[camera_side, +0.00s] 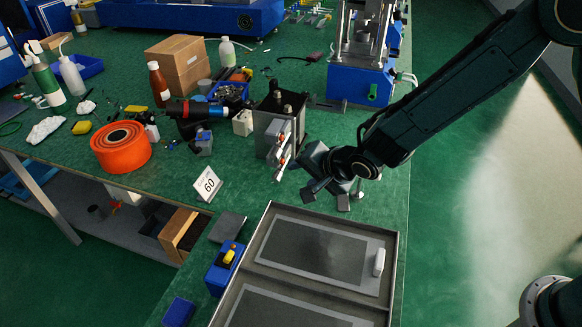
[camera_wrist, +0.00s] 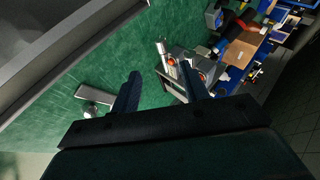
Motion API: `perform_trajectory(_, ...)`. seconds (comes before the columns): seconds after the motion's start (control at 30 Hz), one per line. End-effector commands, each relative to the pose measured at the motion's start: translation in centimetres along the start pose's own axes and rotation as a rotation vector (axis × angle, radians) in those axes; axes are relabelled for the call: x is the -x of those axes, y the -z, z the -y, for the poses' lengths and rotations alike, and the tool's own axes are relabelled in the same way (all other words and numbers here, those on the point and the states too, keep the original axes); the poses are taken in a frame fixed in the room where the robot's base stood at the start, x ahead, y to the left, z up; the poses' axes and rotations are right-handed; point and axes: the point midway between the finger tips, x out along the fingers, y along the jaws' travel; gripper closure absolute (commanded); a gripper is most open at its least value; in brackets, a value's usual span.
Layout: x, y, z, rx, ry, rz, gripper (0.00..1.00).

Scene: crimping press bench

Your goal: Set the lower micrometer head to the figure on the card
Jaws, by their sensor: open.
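A white card (camera_side: 207,184) stands on the green bench and reads 60; smaller print above is too small to read. A dark press block (camera_side: 270,118) carries silver micrometer heads with red marks on its right face. The lower micrometer head (camera_side: 281,168) points down toward the front. In the wrist view, silver heads with orange-red rings (camera_wrist: 171,61) show just beyond the fingertips, but their scales are not readable. My gripper (camera_side: 326,194) is open and empty, right of the heads and apart from them. Its two fingers show in the wrist view (camera_wrist: 159,68).
A metal tray (camera_side: 397,262) with grey panels lies in front of my gripper. A blue-based press (camera_side: 358,84) stands behind.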

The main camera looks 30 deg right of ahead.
Motion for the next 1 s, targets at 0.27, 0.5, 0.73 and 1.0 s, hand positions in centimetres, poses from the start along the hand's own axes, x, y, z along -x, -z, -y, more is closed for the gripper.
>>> perform_trajectory(0.27,-0.3,0.0,0.0,0.001,0.0,0.0,0.55)
perform_trajectory(0.5,-1.9,0.0,0.0,0.002,-0.001,0.001,0.55)
perform_trajectory(0.73,-4.5,0.0,0.0,0.001,-0.001,0.0,0.55)
perform_trajectory(1.0,-7.8,0.0,0.0,0.002,-0.001,0.0,0.55)
